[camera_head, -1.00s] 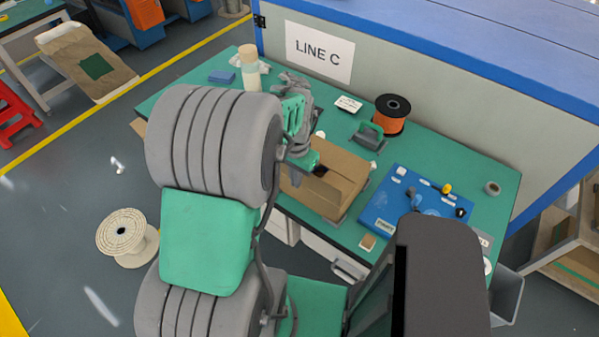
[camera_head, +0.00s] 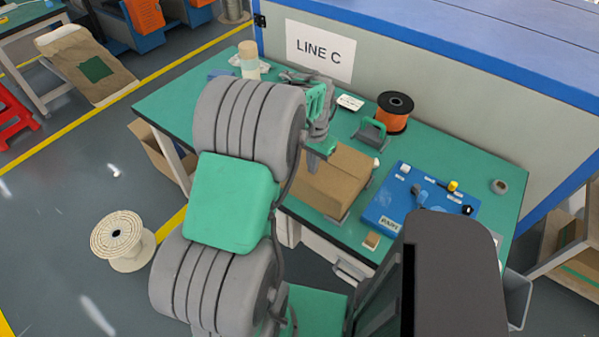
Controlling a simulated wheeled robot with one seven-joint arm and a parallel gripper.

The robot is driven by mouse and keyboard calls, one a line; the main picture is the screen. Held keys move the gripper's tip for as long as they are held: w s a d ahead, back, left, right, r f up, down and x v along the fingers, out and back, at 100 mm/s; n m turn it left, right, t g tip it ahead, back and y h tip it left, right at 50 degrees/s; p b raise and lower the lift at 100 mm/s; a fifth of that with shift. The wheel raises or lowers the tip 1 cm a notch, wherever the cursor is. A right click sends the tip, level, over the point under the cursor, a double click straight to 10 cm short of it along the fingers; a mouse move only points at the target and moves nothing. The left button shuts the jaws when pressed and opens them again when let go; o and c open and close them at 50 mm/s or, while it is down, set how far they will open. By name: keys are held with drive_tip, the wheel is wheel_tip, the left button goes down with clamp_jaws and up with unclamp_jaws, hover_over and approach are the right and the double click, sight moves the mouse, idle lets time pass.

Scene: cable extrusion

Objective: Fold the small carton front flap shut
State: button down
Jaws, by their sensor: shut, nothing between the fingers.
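The small brown carton (camera_head: 335,184) sits on the green workbench, right of my arm. Its top looks covered now, with no dark opening showing; I cannot tell whether the front flap lies fully flat. My gripper (camera_head: 324,152) is at the carton's back left top edge, shut with nothing in it. It looks close to or touching the carton, and I cannot tell which. My arm hides the carton's left side.
A tape roll (camera_head: 499,186) lies far right. An open box (camera_head: 152,150) stands on the floor at left.

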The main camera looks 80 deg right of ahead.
drive_tip(key=shift+a+f, duration=0.3)
drive_tip(key=shift+f, duration=0.2)
drive_tip(key=shift+a+f, duration=0.25)
drive_tip(key=shift+f, duration=0.2)
wheel_tip(320, 180, up, 10)
drive_tip(key=d+p, duration=0.1)
drive_tip(key=p, duration=0.5)
drive_tip(key=shift+r+p, duration=0.15)
drive_tip(key=shift+p, duration=0.2)
drive_tip(key=shift+d, duration=0.1)
